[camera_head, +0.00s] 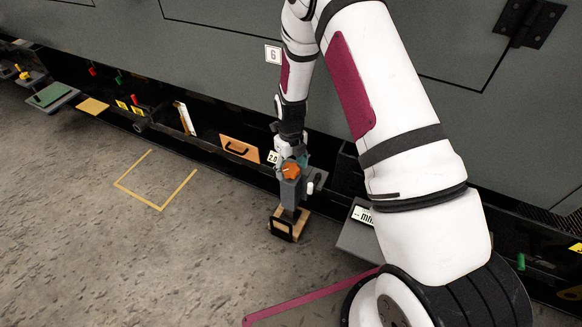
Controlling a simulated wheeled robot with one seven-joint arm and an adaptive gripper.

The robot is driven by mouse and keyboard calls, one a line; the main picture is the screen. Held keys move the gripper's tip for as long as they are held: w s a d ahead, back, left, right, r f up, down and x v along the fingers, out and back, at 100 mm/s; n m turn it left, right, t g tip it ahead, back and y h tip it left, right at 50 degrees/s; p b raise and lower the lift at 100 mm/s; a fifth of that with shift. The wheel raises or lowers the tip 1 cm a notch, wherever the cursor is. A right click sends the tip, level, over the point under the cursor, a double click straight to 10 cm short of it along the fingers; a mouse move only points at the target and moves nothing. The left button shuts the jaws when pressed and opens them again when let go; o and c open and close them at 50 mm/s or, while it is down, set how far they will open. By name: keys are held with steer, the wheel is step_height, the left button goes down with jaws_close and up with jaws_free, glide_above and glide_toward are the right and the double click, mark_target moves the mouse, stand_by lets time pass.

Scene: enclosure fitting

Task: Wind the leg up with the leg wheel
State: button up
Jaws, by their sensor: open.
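The leg wheel seems to be the small orange knob (291,170) on the front of a grey upright housing. The leg (290,191) is this grey post, standing out from the machine's lower edge. At its lower end is a black frame-like part (281,228) beside a wooden block (299,221) on the floor; I cannot tell whether the leg touches the block. My gripper (292,152) points down just above and behind the orange knob. Its jaws are open, but the fingers are small and partly hidden, so contact with the knob is unclear.
The dark machine wall with a "6" label (273,54) runs behind. An orange panel with a black handle (239,148) is left of the leg. A yellow outline (160,207) marks clear floor. A grey ledge (357,240) and a magenta strip (305,297) lie right, near my arm.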

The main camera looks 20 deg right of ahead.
steer(key=c, duration=1.2)
steer(key=shift+o, duration=0.2)
